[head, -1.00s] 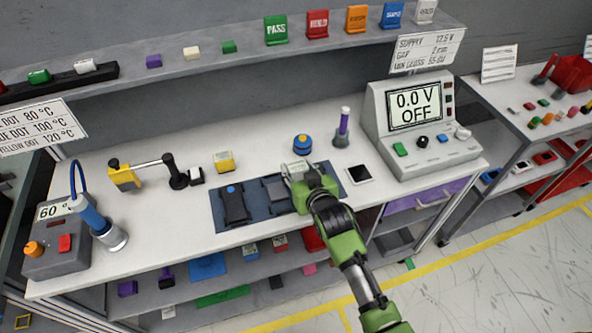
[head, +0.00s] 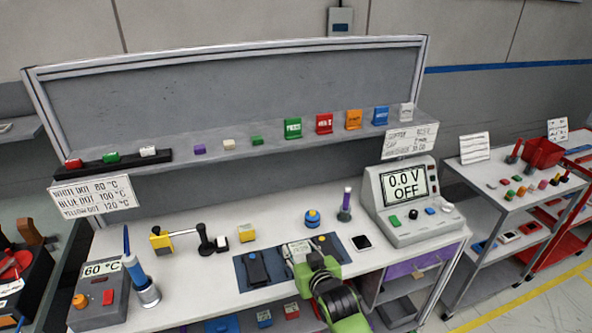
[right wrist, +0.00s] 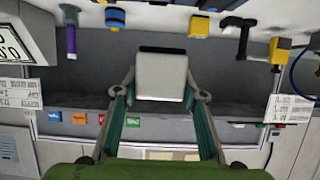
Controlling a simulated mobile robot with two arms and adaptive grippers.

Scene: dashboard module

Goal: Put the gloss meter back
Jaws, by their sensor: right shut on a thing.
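My right gripper (head: 302,260) is shut on a pale grey-white box, which I take to be the gloss meter (head: 297,248). It is over the dark blue mat (head: 243,277) on the bench. In the right wrist view the gloss meter (right wrist: 161,76) sits between the two fingers, with a dark edge at its top. I cannot tell whether it touches the mat. A dark module (head: 257,268) lies on the mat's left part. Another dark piece with an orange dot (head: 325,244) shows right of the gripper. The gripper and arm hide the mat's middle. My left gripper is not in view.
A black phone-like plate (head: 361,242) lies right of the mat, before the power supply (head: 405,200) reading 0.0 V OFF. A blue puck (head: 312,219) and a purple-handled tool (head: 345,205) stand behind. A yellow block (head: 246,232) is at back left.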

